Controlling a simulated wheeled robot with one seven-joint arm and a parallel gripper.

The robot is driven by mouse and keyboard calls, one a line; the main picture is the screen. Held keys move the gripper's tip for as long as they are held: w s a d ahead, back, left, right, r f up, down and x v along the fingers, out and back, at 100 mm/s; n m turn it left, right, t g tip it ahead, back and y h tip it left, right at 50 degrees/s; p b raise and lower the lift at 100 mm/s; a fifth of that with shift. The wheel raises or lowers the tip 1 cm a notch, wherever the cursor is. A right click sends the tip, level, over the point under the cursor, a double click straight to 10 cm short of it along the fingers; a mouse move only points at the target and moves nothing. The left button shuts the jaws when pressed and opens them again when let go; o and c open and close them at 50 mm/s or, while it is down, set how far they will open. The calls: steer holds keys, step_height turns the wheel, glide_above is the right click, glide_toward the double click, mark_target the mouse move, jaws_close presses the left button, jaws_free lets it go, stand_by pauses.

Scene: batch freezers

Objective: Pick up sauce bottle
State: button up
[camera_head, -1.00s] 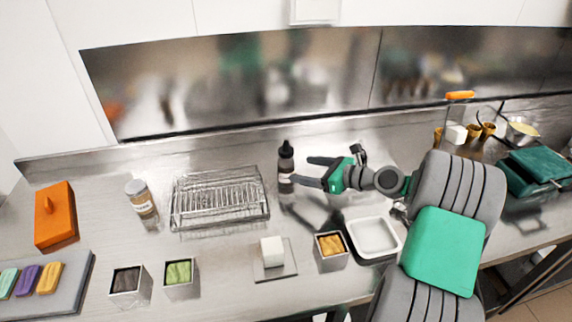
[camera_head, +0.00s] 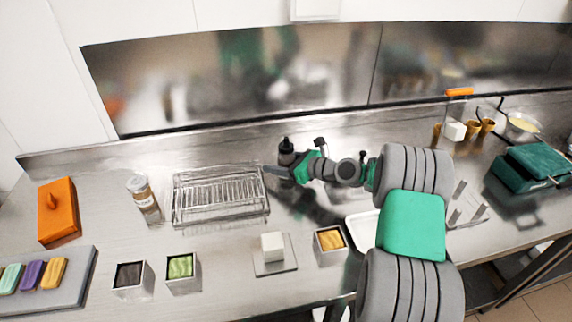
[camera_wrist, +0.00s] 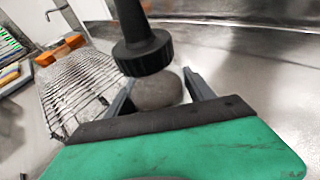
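The sauce bottle (camera_head: 286,149) stands upright near the back of the counter, dark with a black pointed cap. In the wrist view its cap and grey body (camera_wrist: 157,88) are between the two fingers of my gripper (camera_wrist: 158,90). The fingers are spread, with a visible gap on the right side of the bottle. In the head view my gripper (camera_head: 279,168) is at the bottle from the right and hides its lower part. I cannot tell whether the left finger touches the bottle.
A wire rack (camera_head: 220,196) stands just left of the bottle. A spice jar (camera_head: 143,198) and an orange container (camera_head: 59,213) are farther left. In front are a white block (camera_head: 272,246) and several small square tubs, including an orange-filled one (camera_head: 330,243). The counter behind the bottle is clear.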

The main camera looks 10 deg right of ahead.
steer(key=c, duration=1)
steer(key=shift+c, duration=0.5)
steer(key=shift+r, duration=0.55)
steer(key=s+a+r+b, duration=0.1)
steer(key=s+a+r, duration=0.7)
steer(key=s+r, duration=0.3)
steer(key=shift+a+r+b, duration=0.35)
steer(key=shift+r+b, duration=0.05)
steer(key=shift+r, duration=0.1)
